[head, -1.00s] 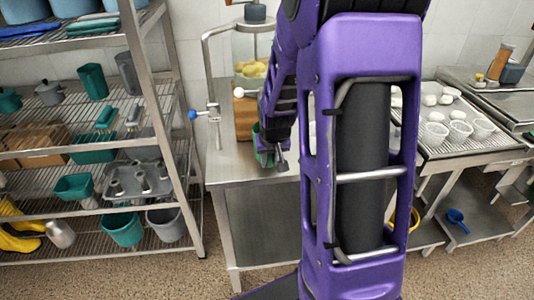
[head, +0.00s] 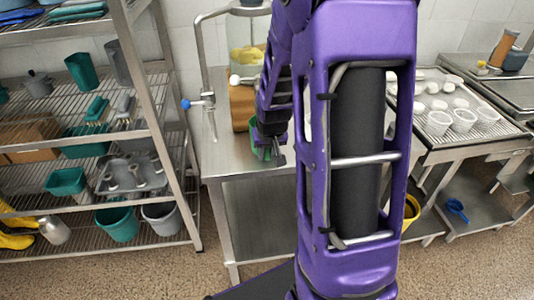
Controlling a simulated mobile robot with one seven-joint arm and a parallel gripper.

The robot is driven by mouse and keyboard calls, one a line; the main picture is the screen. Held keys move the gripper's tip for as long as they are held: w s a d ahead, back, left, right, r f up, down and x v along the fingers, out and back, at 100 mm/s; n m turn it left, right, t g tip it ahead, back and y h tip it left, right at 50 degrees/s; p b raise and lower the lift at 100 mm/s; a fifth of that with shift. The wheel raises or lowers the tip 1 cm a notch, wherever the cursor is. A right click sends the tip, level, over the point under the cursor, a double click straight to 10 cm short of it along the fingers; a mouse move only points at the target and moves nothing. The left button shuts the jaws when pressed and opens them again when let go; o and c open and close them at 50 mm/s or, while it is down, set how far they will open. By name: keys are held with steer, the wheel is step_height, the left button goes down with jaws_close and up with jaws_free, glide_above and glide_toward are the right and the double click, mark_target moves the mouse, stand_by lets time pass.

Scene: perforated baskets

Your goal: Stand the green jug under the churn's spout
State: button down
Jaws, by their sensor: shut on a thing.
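The churn (head: 247,62) is a clear vessel with yellow contents. It stands at the back of the steel table, partly hidden by my arm. A pale knob-ended piece (head: 240,80) juts from it, but I cannot tell whether this is the spout. My gripper (head: 270,148) is shut on the green jug (head: 262,153), low over the table's front part. The jug is mostly hidden by the gripper. I cannot tell whether it touches the table.
The steel table (head: 230,168) has clear surface left of the jug. A brown block (head: 242,108) stands below the churn. A bent steel pipe with a blue-knobbed valve (head: 186,104) rises at the left. A loaded wire rack (head: 150,85) stands left, and a tray of white cups (head: 470,150) right.

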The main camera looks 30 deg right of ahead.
steer(key=c, duration=0.7)
jaws_free()
steer(key=shift+r, duration=0.1)
steer(key=shift+r+p, duration=0.6)
steer(key=shift+p, duration=0.05)
steer(key=p+v, duration=0.1)
steer(key=v, duration=1.1)
